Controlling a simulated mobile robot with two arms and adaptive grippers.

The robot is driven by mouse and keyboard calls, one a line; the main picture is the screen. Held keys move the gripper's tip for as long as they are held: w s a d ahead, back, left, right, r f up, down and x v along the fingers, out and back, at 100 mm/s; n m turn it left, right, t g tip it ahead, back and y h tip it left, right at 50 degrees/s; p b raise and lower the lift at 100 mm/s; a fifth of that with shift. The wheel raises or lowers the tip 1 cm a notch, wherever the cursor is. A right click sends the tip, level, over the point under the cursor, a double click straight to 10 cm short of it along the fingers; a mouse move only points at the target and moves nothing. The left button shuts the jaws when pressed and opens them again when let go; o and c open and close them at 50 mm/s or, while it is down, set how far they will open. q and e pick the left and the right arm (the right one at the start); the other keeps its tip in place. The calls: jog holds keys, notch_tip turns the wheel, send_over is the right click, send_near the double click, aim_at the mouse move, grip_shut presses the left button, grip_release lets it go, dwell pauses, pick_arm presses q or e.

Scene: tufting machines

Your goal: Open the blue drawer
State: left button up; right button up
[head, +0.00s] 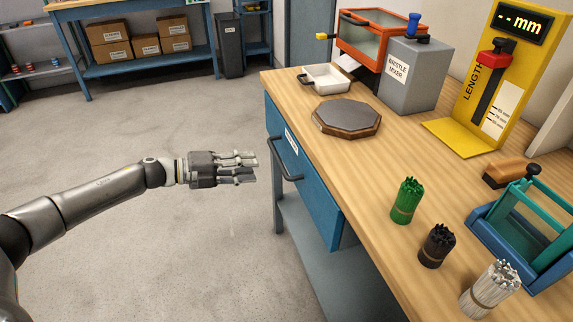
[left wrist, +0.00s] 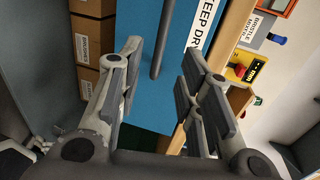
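The blue drawer (head: 318,190) sits under the near edge of the wooden workbench and looks shut. Its dark grey bar handle (head: 279,161) stands out from the front, and a white label is above it. My left gripper (head: 250,168) is just left of the handle in the head view, its fingers pointing at it with a small gap. In the left wrist view the fingers are spread and empty, and the handle (left wrist: 161,40) shows ahead between them against the blue front (left wrist: 140,95). My right gripper is not in view.
On the bench (head: 350,165) are an octagonal board (head: 346,117), a grey bristle mixer (head: 411,75), a yellow length gauge (head: 500,70) and bristle bundles in green (head: 406,201), dark brown (head: 437,246) and white (head: 490,288). The floor left of the bench is clear.

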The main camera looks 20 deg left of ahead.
aim_at(281, 163)
pick_arm(q)
jog(key=x, duration=0.9)
jog(key=shift+w+d+f, duration=0.1)
jog(key=shift+w+d, duration=0.15)
jog(key=shift+d, duration=0.05)
grip_shut()
